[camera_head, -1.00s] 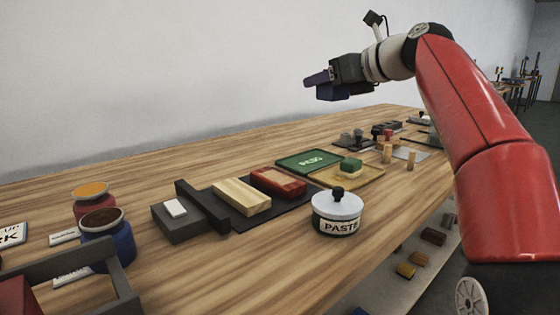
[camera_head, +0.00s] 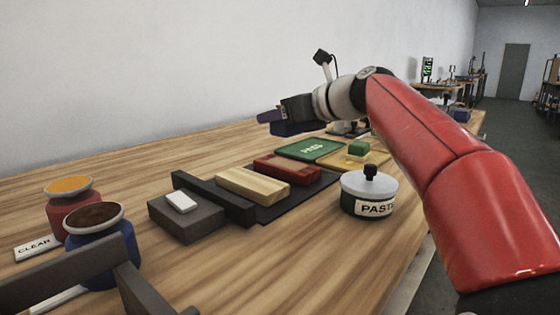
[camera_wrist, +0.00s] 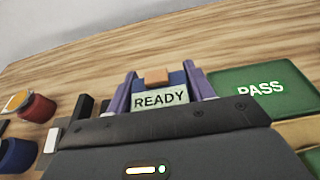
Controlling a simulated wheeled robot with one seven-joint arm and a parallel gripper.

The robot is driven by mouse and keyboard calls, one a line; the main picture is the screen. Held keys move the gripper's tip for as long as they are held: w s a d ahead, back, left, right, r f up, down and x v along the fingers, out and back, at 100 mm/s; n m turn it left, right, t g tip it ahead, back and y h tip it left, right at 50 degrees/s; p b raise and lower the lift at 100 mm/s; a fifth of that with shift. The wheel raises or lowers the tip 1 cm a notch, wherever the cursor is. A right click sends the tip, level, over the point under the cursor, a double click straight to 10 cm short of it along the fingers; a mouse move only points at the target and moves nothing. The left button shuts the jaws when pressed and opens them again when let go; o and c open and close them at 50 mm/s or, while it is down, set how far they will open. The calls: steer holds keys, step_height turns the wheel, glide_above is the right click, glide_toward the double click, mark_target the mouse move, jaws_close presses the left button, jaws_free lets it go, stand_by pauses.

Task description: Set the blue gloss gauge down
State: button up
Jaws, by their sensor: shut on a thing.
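My gripper (camera_head: 268,117) is held above the far part of the wooden table, near the wall. It is shut on the blue gloss gauge (camera_wrist: 177,78), which shows between the two purple fingers in the wrist view. The gauge has a pale READY panel (camera_wrist: 160,99) and an orange-brown block (camera_wrist: 157,76) on top. In the head view the gauge (camera_head: 288,129) is a small dark blue shape under the gripper, partly hidden. It appears raised above the table.
A green PASS tray (camera_head: 310,149) and a yellow tray (camera_head: 370,162) lie mid-table. Nearer stand a PASTE jar (camera_head: 369,198), a black fixture (camera_head: 262,208) with blocks, and red (camera_head: 62,222) and blue (camera_head: 124,246) jars. Bare wood shows at the table's back left.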

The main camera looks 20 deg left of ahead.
mark_target(280, 162)
steer(key=shift+f+b, duration=1.15)
steer(key=shift+f, duration=1.85)
steer(key=shift+f, duration=0.2)
steer(key=o, duration=1.3)
steer(key=shift+c, duration=0.2)
steer(key=shift+r, duration=0.2)
steer(key=v, duration=1.2)
steer(key=shift+w, duration=0.1)
